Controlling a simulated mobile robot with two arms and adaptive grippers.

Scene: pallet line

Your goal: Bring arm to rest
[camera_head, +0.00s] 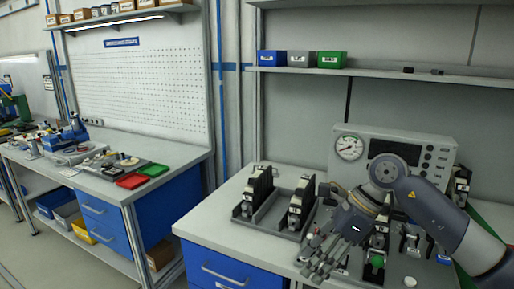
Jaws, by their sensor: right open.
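My right arm (438,208) comes in from the right edge, over the right-hand workbench. My right gripper (322,252) is open and points down and to the left above the bench's front part. I see nothing between its fingers. It hides part of the bench top and some fixtures behind it. My left arm and gripper are not in view.
A grey tray (262,220) with black upright parts stands left of my gripper. A gauge panel (392,153) stands behind my arm. A green-topped fixture (377,261) is close to the gripper's right. Blue, grey and green bins (300,59) sit on a shelf. The bench's left front is clear.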

